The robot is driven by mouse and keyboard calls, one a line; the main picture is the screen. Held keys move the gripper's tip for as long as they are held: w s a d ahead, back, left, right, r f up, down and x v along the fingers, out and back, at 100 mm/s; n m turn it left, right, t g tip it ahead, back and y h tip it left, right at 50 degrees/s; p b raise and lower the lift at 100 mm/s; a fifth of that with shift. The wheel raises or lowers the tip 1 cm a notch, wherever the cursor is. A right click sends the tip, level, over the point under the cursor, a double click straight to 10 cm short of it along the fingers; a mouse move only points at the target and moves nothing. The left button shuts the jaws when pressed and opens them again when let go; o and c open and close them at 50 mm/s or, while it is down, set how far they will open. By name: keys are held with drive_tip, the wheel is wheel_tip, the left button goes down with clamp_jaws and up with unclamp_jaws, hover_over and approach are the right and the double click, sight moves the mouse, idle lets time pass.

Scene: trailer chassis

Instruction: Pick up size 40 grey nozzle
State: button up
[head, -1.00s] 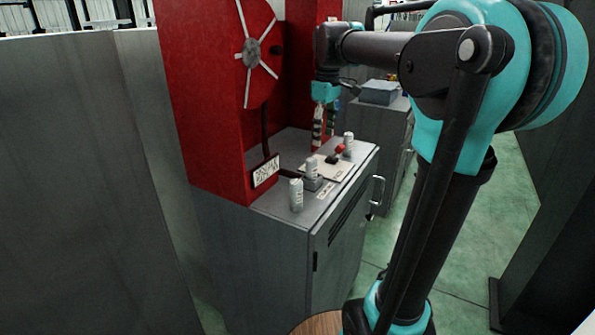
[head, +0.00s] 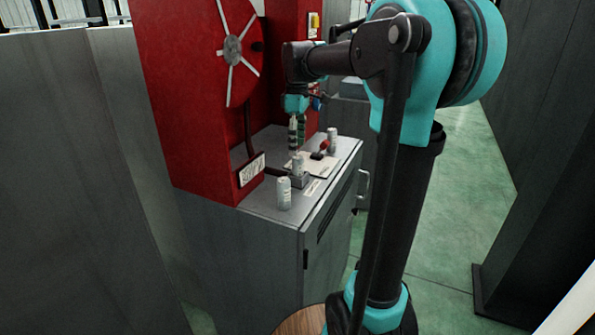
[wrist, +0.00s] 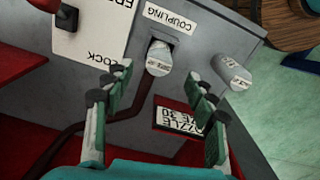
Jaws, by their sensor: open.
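Three pale grey cylindrical nozzles stand on the grey cabinet top. The front nozzle (head: 284,193) is near the front corner. The middle nozzle (head: 297,165) stands in the coupling block, and the back nozzle (head: 332,141) is farther along. Size markings on them are too small to read, so I cannot tell which is size 40. My gripper (head: 297,133) is open and empty, above and just behind the middle nozzle. In the wrist view the open fingers (wrist: 152,98) are short of the coupling nozzle (wrist: 159,58); another nozzle (wrist: 232,73) stands to its right.
The grey cabinet (head: 255,240) carries a red housing (head: 195,110) with a spoked wheel (head: 233,50). A plate (wrist: 180,118) reads NOZZLE 30. A dark hose (wrist: 125,113) runs near the fingers. A COUPLING label (wrist: 180,19) and a red knob (head: 324,145) are close by.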

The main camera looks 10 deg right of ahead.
sight(298, 157)
drive_tip(key=shift+f, duration=3)
clamp_jaws()
